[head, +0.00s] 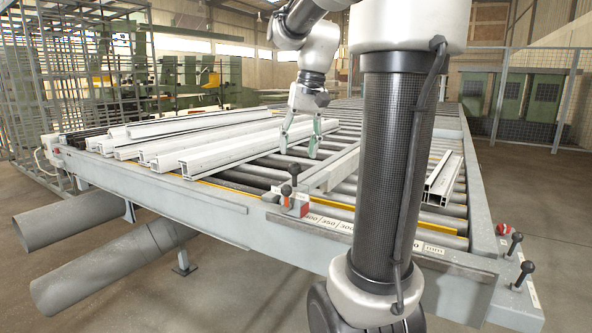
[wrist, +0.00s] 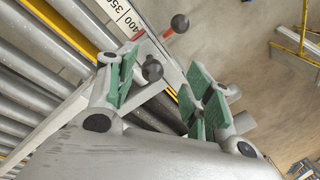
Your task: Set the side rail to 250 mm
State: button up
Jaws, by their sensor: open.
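The side rail (head: 335,170) is a grey bar lying across the rollers. At its front end is a carriage with a red part (head: 297,207) and dark knobs (head: 294,170). In the wrist view a red lever (wrist: 140,35) lies beside the 400 mark, and two black ball knobs (wrist: 152,68) show near it. The number scale (head: 330,222) runs along the front edge, with 350 and 300 to the right of the carriage. My gripper (head: 300,145) is open and empty, above the rollers behind the carriage. Its green-padded fingers (wrist: 163,92) are apart, with a knob showing beyond them.
White profiles (head: 200,145) lie on the left of the roller bench, and a shorter white profile (head: 443,180) lies on the right. More black-knobbed levers (head: 526,268) stand at the right front corner. My column hides part of the scale and bench. Floor in front is clear.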

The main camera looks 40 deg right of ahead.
aim_at(295, 169)
jog(key=shift+w+d+m, duration=0.3)
jog(key=shift+w+d, duration=0.55)
jog(key=shift+d, duration=0.05)
jog(key=f, duration=0.5)
jog(key=w+a+f, duration=0.1)
jog(key=f, duration=0.1)
jog(key=shift+a+f, duration=0.1)
jog(key=shift+f, duration=0.05)
